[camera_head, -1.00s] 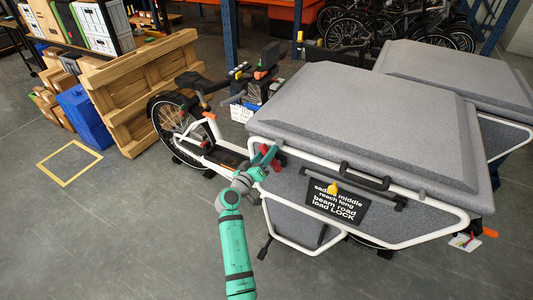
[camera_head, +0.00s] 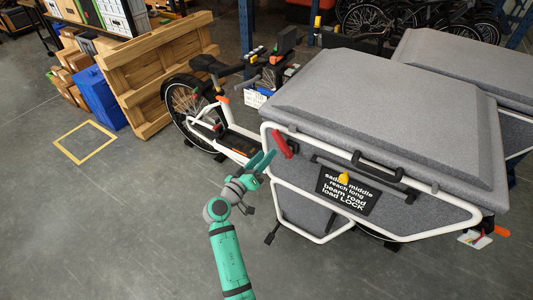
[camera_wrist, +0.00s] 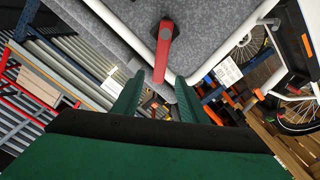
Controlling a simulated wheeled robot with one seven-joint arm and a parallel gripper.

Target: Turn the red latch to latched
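The red latch (camera_head: 282,143) is on the upper left corner of the cargo bike's grey box (camera_head: 365,88), near the white frame. In the head view it slants from upper left to lower right. In the wrist view the red latch (camera_wrist: 163,48) hangs from a round pivot, its narrow end just beyond the fingertips. My gripper (camera_head: 264,161) is left of and just below the latch, apparently apart from it. In the wrist view my gripper (camera_wrist: 157,92) has its two green fingers spread, with nothing held between them.
A black handle bar (camera_head: 372,174) and a black sign (camera_head: 346,193) with a yellow piece are on the box's side, right of the latch. A wooden pallet (camera_head: 150,75) leans behind the bike.

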